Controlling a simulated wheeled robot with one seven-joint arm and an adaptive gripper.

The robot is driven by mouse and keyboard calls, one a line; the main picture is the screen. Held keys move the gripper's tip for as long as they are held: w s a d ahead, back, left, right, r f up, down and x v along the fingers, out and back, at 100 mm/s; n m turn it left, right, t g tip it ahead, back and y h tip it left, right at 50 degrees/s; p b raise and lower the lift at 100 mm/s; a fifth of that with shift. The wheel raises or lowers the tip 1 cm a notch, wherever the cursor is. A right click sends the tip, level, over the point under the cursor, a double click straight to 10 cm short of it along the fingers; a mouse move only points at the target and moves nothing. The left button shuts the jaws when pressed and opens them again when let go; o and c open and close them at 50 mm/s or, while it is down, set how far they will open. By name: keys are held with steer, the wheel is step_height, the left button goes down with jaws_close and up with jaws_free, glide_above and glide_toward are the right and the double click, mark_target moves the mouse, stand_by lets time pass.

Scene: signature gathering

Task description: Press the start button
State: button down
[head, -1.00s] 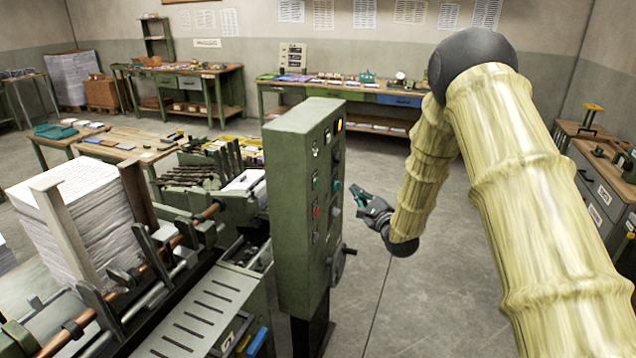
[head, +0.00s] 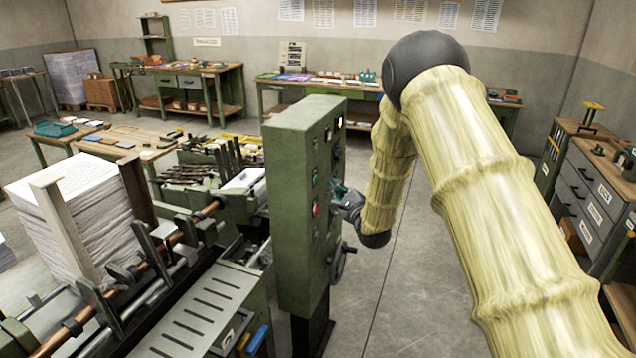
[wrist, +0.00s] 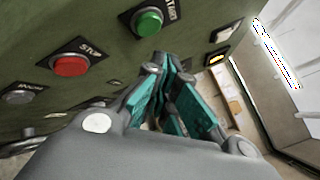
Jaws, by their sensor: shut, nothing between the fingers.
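The start button is a round green button (wrist: 148,23) on a black START plate, at the top of the wrist view. It is set in the green control panel (wrist: 60,25). My gripper (wrist: 165,65) is shut and empty. Its teal fingertips appear just below and right of the green button in the wrist view, close to the panel face; I cannot tell whether they touch it. In the head view, my gripper (head: 338,190) is at the right side of the tall green control cabinet (head: 288,200), partly hidden by its edge and my arm.
A red STOP button (wrist: 69,65) sits left of the green one, with a grey knob (wrist: 17,97) beyond it. A handwheel (head: 340,262) juts from the cabinet below my gripper. Open floor (head: 400,310) lies to its right.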

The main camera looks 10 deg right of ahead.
steer(key=shift+w+a, duration=0.45)
steer(key=shift+a, duration=0.2)
steer(key=shift+w+a, duration=0.1)
steer(key=shift+a, duration=0.1)
stand_by(1.1)
steer(key=shift+w+a+b, duration=0.1)
steer(key=shift+a+b, duration=0.05)
steer(key=shift+b, duration=0.15)
steer(key=shift+w+a, duration=0.25)
steer(key=shift+a, duration=0.15)
stand_by(1.0)
steer(key=shift+s+d, duration=0.1)
steer(key=shift+d, duration=0.05)
steer(key=shift+s+d, duration=0.4)
steer(key=shift+d, duration=0.2)
steer(key=s+d, duration=0.1)
steer(key=d, duration=0.1)
steer(key=s+d, duration=0.1)
steer(key=d, duration=0.1)
steer(key=shift+s, duration=0.4)
stand_by(0.3)
